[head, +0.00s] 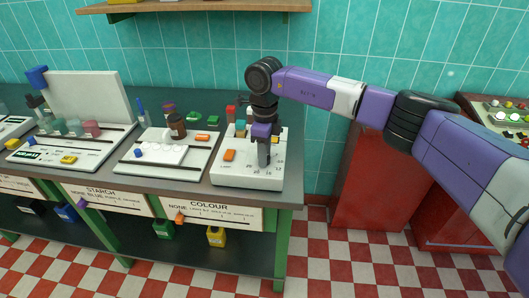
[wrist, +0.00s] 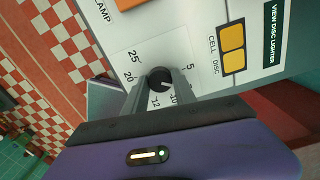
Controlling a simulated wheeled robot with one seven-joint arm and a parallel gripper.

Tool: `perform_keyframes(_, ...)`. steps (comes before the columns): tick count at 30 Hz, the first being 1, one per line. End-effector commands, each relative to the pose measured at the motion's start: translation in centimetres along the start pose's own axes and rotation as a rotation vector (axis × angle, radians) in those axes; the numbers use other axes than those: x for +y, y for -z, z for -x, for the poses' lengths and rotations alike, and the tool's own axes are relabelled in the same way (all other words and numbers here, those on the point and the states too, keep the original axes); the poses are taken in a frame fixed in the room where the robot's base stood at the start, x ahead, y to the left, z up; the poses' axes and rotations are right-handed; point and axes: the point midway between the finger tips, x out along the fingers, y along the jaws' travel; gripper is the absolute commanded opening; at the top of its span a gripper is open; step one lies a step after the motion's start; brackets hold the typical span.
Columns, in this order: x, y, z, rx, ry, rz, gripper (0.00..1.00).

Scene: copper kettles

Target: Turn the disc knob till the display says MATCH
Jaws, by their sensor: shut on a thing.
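My gripper (head: 264,158) points down over the white colour instrument (head: 265,182) at the bench's right end. In the wrist view my gripper (wrist: 158,82) is shut on the black disc knob (wrist: 160,77), with a finger at either side. The knob's short white mark points roughly toward 10 on the dial; 5, 20 and 25 are also readable. The dark display (wrist: 272,35) reads VIEW DISC LIGHTER. The CELL window (wrist: 232,37) and DISC window (wrist: 233,62) both look amber, nearly alike. In the head view my fingers hide the knob.
An orange lamp button (head: 229,155) is on the instrument's left part. Bottles and small coloured blocks stand behind it. A white board with a brown bottle (head: 177,127) is to the left. A shelf (head: 200,6) hangs above. Red cabinets (head: 372,180) stand to the right.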

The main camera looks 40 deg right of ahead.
Motion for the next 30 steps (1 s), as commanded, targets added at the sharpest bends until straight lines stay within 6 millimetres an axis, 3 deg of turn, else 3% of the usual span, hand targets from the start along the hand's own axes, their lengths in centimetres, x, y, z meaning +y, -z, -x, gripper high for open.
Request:
perform_keyframes(22, -0.04, 0.0, 0.07, 0.0, 0.001, -0.099, 0.0)
perform_keyframes(23, -0.04, 0.0, 0.07, 0.0, 0.001, -0.099, 0.36)
perform_keyframes(24, -0.04, 0.0, 0.06, 0.0, 0.001, -0.099, 0.44)
perform_keyframes(26, -0.04, 0.0, 0.06, 0.0, 0.001, -0.099, 0.54)
perform_keyframes(30, -0.03, -0.01, 0.04, 0.0, 0.001, -0.098, 0.54)
